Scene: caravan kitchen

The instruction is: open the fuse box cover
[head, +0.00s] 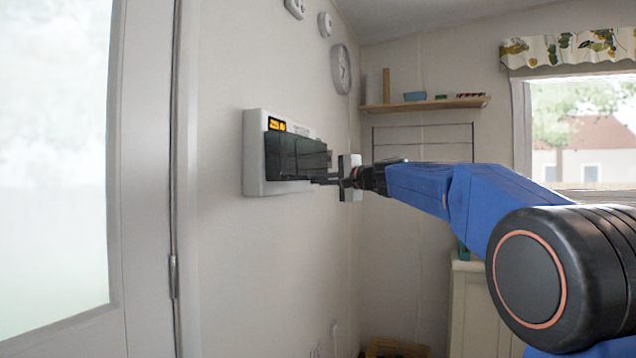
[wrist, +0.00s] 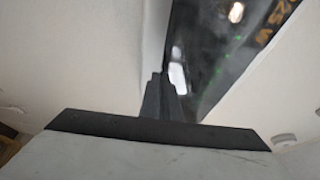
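The fuse box (head: 254,157) is a pale grey housing on the left wall in the head view, with a yellow and black label (head: 277,125) near its top. Its dark, glossy cover (head: 296,157) spans the front; I cannot tell whether it stands slightly ajar. The cover also fills the upper right of the wrist view (wrist: 215,60), with small green lights showing in it. My gripper (head: 325,180) is at the cover's lower right in the head view. In the wrist view its fingers (wrist: 160,82) look closed together at the cover's edge. Whether the edge is between them is hidden.
A glazed door (head: 60,160) stands at the left. A wall clock (head: 341,69) hangs above and beyond the box. A wooden shelf (head: 425,104), a window (head: 580,130) and a pale cabinet (head: 480,305) are at the back. The wall below the box is clear.

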